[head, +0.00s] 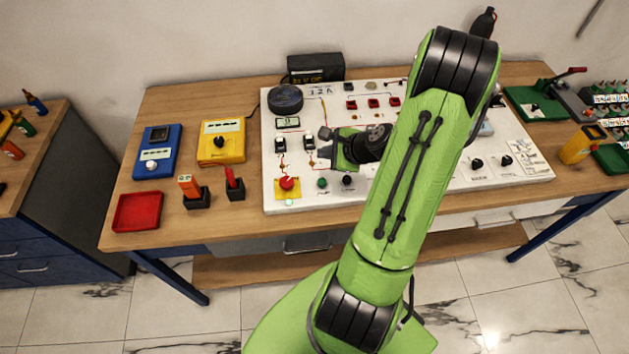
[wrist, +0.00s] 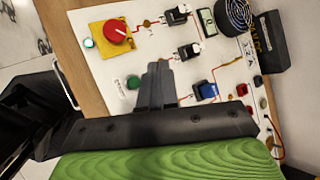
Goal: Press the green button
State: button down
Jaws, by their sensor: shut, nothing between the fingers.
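The green button (head: 322,183) is a small round cap on the lower left part of the white panel (head: 410,186). In the wrist view the green button (wrist: 133,82) shows just left of my fingertips, uncovered. My gripper (head: 326,151) is over the panel, behind the button in the head view. In the wrist view my gripper (wrist: 160,66) has its fingers together and empty. The fingers look apart from the button; their height above the panel is hard to tell.
A red knob on a yellow plate (head: 287,188) sits left of the button, with a lit green lamp (head: 288,203) below it. A black knob (head: 347,180) is close on the right. White-topped switches (head: 308,142) stand behind. A red tray (head: 138,211) lies at the table's left.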

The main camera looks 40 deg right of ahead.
aim_at(325, 183)
notch_tip(325, 183, down, 9)
jog(key=b, duration=0.7)
jog(key=shift+r+b, duration=0.1)
jog(key=shift+b, duration=0.25)
dwell(1.5)
jog(key=shift+f+b, duration=0.35)
jog(key=shift+f, duration=0.1)
jog(key=shift+a+f+b, duration=0.1)
jog(key=shift+f+b, duration=0.35)
jog(key=shift+f, duration=0.05)
dwell(0.3)
jog(key=shift+r, duration=0.1)
jog(key=shift+r+p, duration=0.9)
